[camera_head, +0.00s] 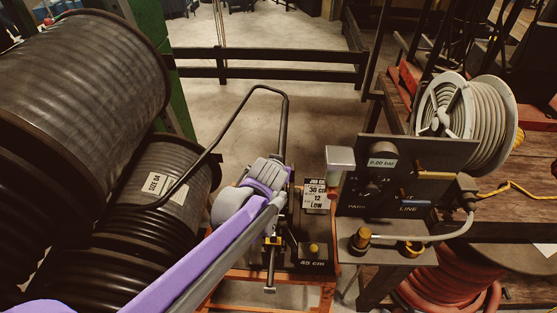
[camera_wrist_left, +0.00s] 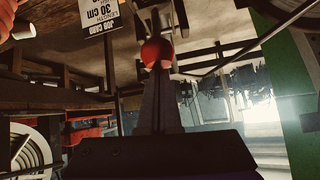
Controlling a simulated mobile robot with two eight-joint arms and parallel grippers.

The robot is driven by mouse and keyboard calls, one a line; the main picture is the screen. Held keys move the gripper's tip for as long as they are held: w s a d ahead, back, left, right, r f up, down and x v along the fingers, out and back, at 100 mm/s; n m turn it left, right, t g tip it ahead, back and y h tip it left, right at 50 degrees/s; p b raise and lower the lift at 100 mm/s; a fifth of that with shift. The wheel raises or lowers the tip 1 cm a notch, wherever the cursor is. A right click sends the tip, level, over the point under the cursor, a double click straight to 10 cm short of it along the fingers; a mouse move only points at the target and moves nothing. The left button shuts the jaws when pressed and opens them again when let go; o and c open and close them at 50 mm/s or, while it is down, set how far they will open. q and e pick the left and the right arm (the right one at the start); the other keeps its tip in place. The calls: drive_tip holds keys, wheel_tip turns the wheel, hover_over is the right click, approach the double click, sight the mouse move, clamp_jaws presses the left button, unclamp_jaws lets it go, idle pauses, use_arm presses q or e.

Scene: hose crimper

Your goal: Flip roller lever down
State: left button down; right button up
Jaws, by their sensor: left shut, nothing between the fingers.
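In the left wrist view a round red knob (camera_wrist_left: 157,52) sits at the tips of my left gripper (camera_wrist_left: 157,70). It looks like the knob of the roller lever. The lever's shaft shows only unclearly behind it. The gripper's dark fingers are together with nothing between them; I cannot tell whether they touch the knob. In the head view my purple left arm reaches from the lower left to the grey wrist (camera_head: 262,178) over the machine with the "45 cm" label (camera_head: 312,264). The arm hides the fingertips and red knob there. My right gripper is not in view.
Large black hose reels (camera_head: 85,85) stand close on the left. A bent dark bar (camera_head: 262,88) rises behind my wrist. A job card (camera_head: 315,194) and a control panel (camera_head: 385,185) with a gauge stand to the right. A grey hose reel (camera_head: 465,120) is farther right.

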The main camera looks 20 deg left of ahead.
use_arm(q)
drive_tip(key=shift+s+f, duration=0.3)
drive_tip(key=shift+s, duration=0.05)
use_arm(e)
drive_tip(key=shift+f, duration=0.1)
use_arm(q)
drive_tip(key=shift+s+d+f, duration=0.1)
drive_tip(key=shift+f, duration=0.05)
drive_tip(key=w+r+p, duration=0.2)
drive_tip(key=w+r, duration=0.1)
drive_tip(key=w, duration=0.1)
drive_tip(key=v, duration=1)
drive_tip(key=shift+s+f, duration=0.35)
drive_tip(key=shift+f, duration=0.05)
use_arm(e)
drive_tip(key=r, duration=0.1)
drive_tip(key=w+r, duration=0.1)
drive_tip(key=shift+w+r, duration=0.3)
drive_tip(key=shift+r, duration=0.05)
use_arm(q)
drive_tip(key=shift+w, duration=0.1)
